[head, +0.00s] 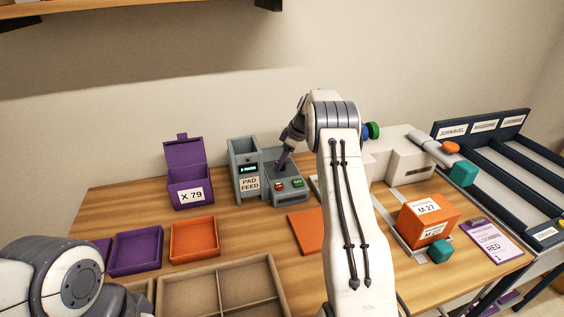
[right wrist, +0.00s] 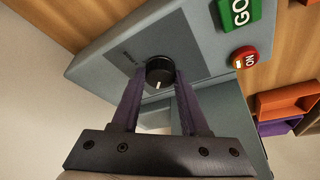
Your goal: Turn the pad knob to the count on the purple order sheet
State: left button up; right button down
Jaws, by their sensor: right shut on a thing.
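The grey PAD FEED machine (head: 243,158) stands at the back of the table, with a small lit display (head: 248,169) too small to read surely. Its black knob (right wrist: 159,69) has a white pointer mark and shows in the right wrist view. My right gripper (right wrist: 158,80) is shut on the knob, one finger on each side. In the head view its fingertips (head: 282,166) are over the machine's panel and hide the knob. The purple order sheet (head: 484,237) lies at the right, reading RED with what looks like a 1 below. My left gripper is out of view.
A red button (right wrist: 244,57) and a green GO button (right wrist: 237,12) sit beside the knob. A purple X 79 box (head: 190,190) stands left of the machine. An orange M 27 box (head: 428,220), teal blocks and orange and purple trays are around.

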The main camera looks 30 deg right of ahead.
jog(key=shift+d+n, duration=0.1)
jog(key=shift+n, duration=0.3)
jog(key=shift+c, duration=2.1)
grip_release()
jog(key=v, duration=1)
jog(key=shift+d+r, duration=0.15)
jog(key=shift+r, duration=0.1)
